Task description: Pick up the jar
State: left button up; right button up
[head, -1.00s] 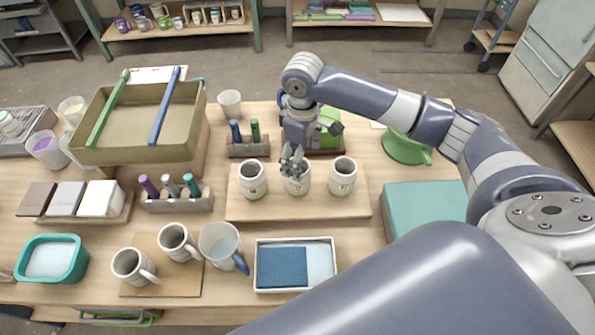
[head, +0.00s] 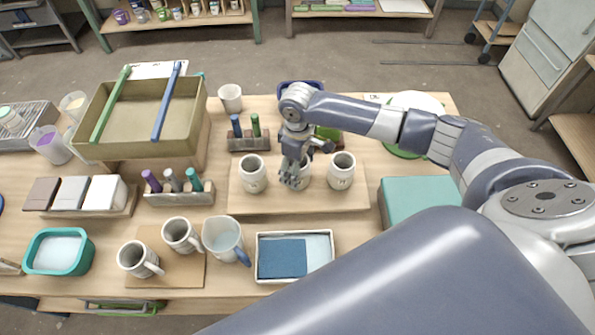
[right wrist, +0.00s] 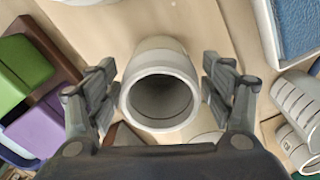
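Three pale jars stand in a row on a wooden board (head: 240,205): a left jar (head: 252,178), a middle jar (head: 305,182) and a right jar (head: 341,175). My right gripper (head: 292,180) is at the middle jar and hides most of it in the head view. In the right wrist view, the open mouth of a jar (right wrist: 160,62) lies between the two fingers of my right gripper (right wrist: 160,75). The fingers are spread, one on each side, with small gaps to the jar visible. My left gripper is not in view.
A marker holder (head: 180,198) and mugs (head: 138,258) stand to the left. A measuring jug (head: 224,238) and a white tray with blue cloths (head: 282,257) are in front. A teal box (head: 415,200) stands to the right, and an olive bin (head: 140,140) at the back left.

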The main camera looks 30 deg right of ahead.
jog(key=c, duration=0.8)
jog(key=shift+c, duration=0.2)
jog(key=shift+r, duration=0.15)
